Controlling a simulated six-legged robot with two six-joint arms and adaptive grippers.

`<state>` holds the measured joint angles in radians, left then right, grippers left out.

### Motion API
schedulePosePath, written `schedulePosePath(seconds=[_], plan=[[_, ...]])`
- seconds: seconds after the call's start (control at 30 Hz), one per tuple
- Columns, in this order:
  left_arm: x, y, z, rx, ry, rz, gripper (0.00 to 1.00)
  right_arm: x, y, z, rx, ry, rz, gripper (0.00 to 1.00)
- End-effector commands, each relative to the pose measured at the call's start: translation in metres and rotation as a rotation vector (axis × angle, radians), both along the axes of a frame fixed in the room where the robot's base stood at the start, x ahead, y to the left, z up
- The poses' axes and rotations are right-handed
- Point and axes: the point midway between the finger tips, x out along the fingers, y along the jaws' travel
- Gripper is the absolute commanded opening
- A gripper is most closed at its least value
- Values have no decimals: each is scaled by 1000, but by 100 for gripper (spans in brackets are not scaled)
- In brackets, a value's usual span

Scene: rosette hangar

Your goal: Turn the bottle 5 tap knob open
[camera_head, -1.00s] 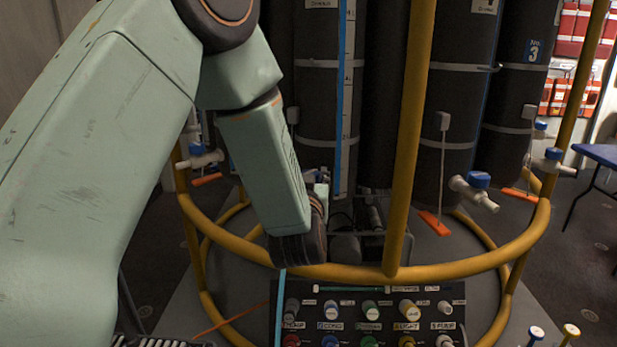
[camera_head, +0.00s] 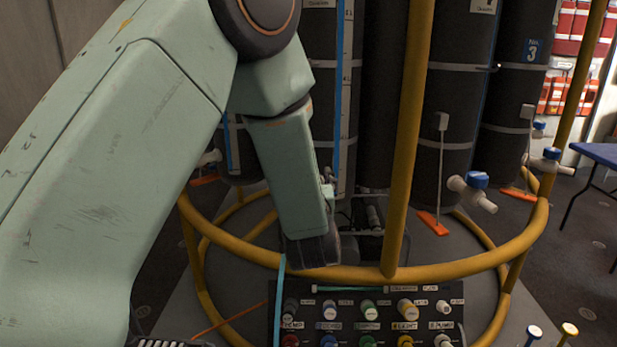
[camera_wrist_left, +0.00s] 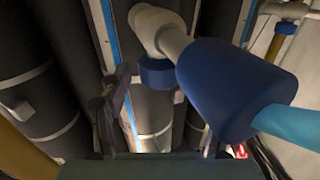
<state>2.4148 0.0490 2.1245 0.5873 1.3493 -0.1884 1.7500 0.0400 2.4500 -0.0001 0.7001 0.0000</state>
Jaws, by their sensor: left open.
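In the left wrist view a white tap with a blue knob (camera_wrist_left: 157,72) is close ahead. A larger blue sleeve (camera_wrist_left: 235,85) with a light blue hose sits on the tap's right end. No number 5 is readable on the dark bottle (camera_wrist_left: 165,105) behind it. A dark finger of my left gripper (camera_wrist_left: 116,108) stands left of the knob, apart from it; the second finger is not clear. The gripper is open and holds nothing. My right gripper is not in view.
A yellow rail (camera_head: 450,268) rings the dark bottles, with an upright post (camera_head: 408,140) in the middle. Other blue-knobbed taps (camera_head: 473,182) stick out on the right. A labelled control panel (camera_head: 370,315) stands in front. A blue table (camera_head: 598,153) is at far right.

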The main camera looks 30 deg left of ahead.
Motion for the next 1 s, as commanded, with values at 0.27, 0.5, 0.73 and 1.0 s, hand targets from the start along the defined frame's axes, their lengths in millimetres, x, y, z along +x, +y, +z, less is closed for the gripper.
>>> schedulePosePath(seconds=[0.27,0.5,0.73,1.0], plan=[[-2,-2,-1,1,3,-1,63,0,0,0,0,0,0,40],[-25,-19,0,6,3,-5,63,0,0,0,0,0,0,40],[-48,-35,0,6,3,-5,63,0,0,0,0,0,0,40],[-61,-43,1,3,-1,-1,63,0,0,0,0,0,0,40]])
